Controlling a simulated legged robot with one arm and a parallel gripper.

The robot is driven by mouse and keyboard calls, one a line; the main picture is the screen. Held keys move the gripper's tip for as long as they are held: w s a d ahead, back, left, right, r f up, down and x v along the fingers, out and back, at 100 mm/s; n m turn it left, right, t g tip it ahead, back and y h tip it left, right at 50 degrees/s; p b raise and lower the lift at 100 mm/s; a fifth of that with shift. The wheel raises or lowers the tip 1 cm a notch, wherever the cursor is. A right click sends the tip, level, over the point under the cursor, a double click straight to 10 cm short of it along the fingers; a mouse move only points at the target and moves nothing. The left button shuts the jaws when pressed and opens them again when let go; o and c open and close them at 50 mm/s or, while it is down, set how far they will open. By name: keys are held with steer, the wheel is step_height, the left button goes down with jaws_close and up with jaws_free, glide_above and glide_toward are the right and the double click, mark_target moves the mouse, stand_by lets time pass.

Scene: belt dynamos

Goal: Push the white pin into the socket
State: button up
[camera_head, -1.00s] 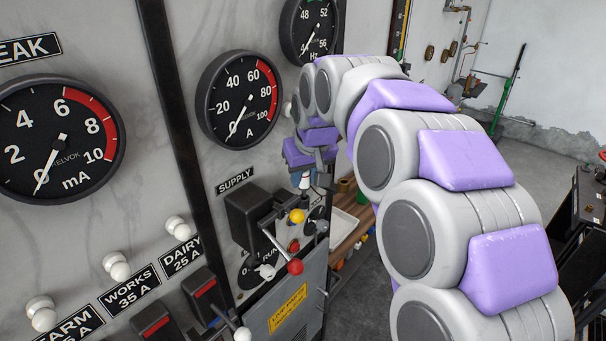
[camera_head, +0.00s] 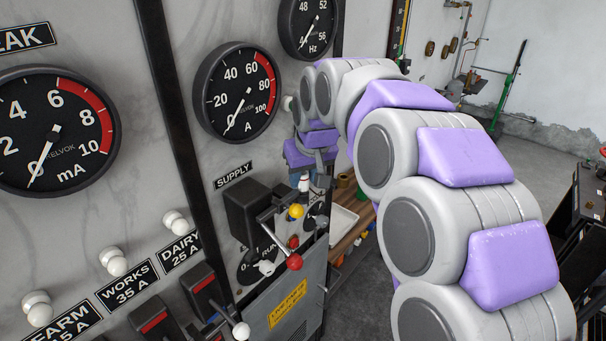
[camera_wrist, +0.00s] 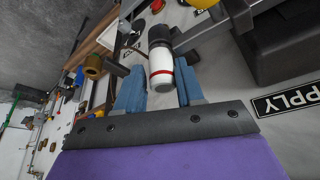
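The white pin (camera_wrist: 161,75) has a red ring and sits between the two blue fingers of my gripper (camera_wrist: 159,80) in the wrist view. The fingers lie close along both sides of it and appear shut on it. Beyond the pin, in line with it, is a dark cylindrical part (camera_wrist: 159,37). I cannot tell whether this is the socket or how deep the pin sits in it. In the head view, my gripper (camera_head: 304,171) is small at the panel's right edge, with the white pin (camera_head: 304,184) just below it, above the yellow knob; the socket is not clear there.
A black box (camera_head: 247,213) sits under the SUPPLY label (camera_head: 233,175). Beside it are a yellow knob (camera_head: 296,211) and a red-ended lever (camera_head: 294,262). A wooden bench (camera_head: 352,233) stands behind them. Dials (camera_head: 238,92) cover the panel at left.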

steer(key=shift+o, duration=1.2)
steer(key=shift+d+f, duration=0.15)
steer(key=shift+r, duration=0.3)
steer(key=b+v, duration=0.1)
steer(key=v, duration=1.5)
steer(key=shift+r, duration=0.4)
steer(key=shift+c, duration=0.2)
